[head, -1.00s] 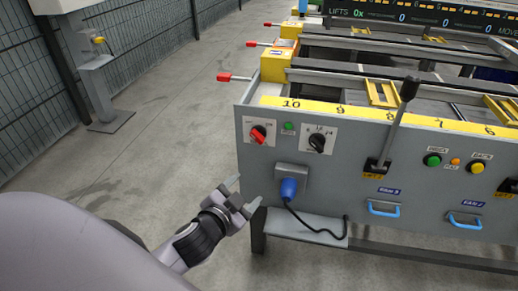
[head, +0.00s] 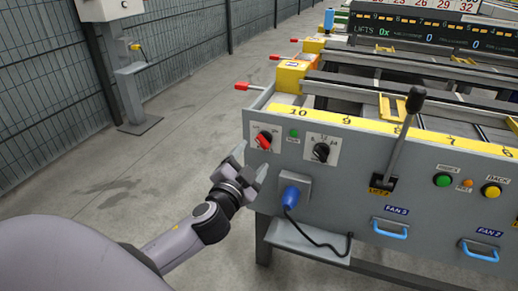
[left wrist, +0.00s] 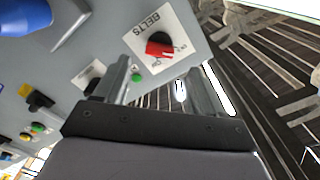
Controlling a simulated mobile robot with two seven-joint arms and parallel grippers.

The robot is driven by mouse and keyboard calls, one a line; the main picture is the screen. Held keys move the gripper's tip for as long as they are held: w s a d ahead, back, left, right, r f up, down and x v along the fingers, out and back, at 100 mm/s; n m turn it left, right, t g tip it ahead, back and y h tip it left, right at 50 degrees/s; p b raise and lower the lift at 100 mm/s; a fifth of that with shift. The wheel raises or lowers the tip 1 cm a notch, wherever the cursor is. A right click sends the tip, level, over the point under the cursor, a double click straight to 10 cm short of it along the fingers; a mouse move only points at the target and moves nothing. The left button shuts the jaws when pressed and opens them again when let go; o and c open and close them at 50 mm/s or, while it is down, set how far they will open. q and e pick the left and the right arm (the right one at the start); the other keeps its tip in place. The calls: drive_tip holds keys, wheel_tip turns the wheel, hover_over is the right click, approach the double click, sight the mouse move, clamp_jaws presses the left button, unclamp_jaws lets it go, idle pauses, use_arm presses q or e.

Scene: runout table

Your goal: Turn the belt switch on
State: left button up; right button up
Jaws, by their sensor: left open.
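The belt switch (head: 264,141) is a red-handled rotary knob on a white plate at the left end of the grey panel. In the left wrist view the knob (left wrist: 158,46) sits on a plate (left wrist: 165,30) marked "BELTS", its red handle slanting. My left gripper (head: 250,168) is open and empty, just below and left of the switch in the head view. In the left wrist view its two fingers (left wrist: 158,82) point toward the panel's edge, with the knob beyond them and apart from them. My right gripper is not in view.
A green lamp (head: 294,133) and a black dial (head: 321,151) are right of the switch. A blue plug (head: 291,196) with a black cable sits below. A black-knobbed lever (head: 414,100) stands farther right.

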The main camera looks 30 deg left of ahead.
sight(261, 144)
use_arm(q)
drive_tip(key=shift+x, duration=2.85)
drive_tip(key=c, duration=1.1)
